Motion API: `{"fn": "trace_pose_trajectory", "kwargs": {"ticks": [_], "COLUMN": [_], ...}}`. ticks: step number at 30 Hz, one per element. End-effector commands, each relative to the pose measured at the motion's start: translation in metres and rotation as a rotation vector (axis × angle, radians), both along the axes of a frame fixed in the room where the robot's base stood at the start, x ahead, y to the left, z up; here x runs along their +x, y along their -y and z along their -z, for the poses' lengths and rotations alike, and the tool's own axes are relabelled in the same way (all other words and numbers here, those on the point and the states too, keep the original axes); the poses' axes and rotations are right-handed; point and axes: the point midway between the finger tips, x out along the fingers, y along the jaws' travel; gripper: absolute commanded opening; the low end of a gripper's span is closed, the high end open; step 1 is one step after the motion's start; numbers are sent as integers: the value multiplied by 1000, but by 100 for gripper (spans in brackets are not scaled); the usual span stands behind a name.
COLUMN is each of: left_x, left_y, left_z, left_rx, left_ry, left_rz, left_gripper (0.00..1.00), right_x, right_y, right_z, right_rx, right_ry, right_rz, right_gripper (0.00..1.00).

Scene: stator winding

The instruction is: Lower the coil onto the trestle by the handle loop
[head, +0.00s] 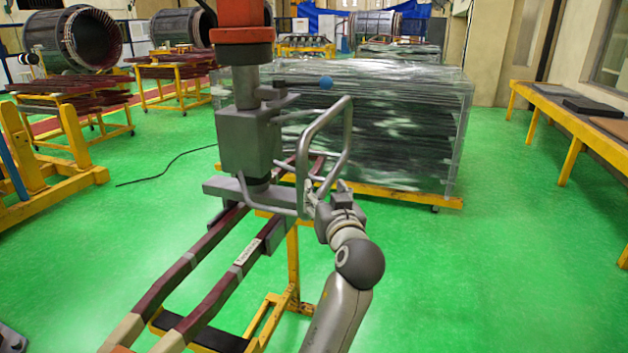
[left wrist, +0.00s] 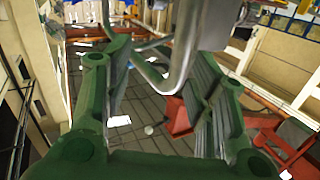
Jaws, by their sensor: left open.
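The coil (head: 215,290), a pair of long maroon bars with beige bands, hangs under a grey lifting head (head: 248,140) with a red top. Its far end runs behind the lifting head. A grey tube handle loop (head: 343,150) sticks out to the right of the head. A yellow trestle (head: 293,265) stands below the coil; I cannot tell whether they touch. My left gripper (head: 313,193) is at the loop's lower right side. In the left wrist view its dark green fingers (left wrist: 160,75) are apart, with the loop's tube (left wrist: 184,50) between them. My right gripper is not in view.
A plastic-wrapped stack (head: 375,125) on a yellow cart stands behind. Yellow carts with coils (head: 75,100) and stator cores (head: 75,38) are at the back left. A yellow-edged bench (head: 565,115) lines the right wall. The green floor (head: 480,270) at right is clear.

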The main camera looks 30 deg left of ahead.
Motion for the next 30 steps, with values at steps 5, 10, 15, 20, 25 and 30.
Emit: {"fn": "trace_pose_trajectory", "kwargs": {"ticks": [5,10,15,20,25,30], "left_x": [-22,-16,4,24,40,48], "left_y": [-13,-23,-44,-66,-83,-91], "left_z": [-38,-43,-45,-44,-43,-41], "left_rx": [-31,-30,-29,-29,-29,-31], "left_ry": [91,97,96,94,96,96], "left_rz": [-66,-75,-75,-73,-72,-71], "left_gripper": [51,51,51,51,51,51], "right_x": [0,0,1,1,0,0], "right_y": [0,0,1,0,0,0], "right_z": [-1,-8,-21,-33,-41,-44], "right_rx": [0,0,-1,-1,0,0], "right_ry": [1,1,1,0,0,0], "right_rz": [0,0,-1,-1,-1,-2], "right_gripper": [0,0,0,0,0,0]}}
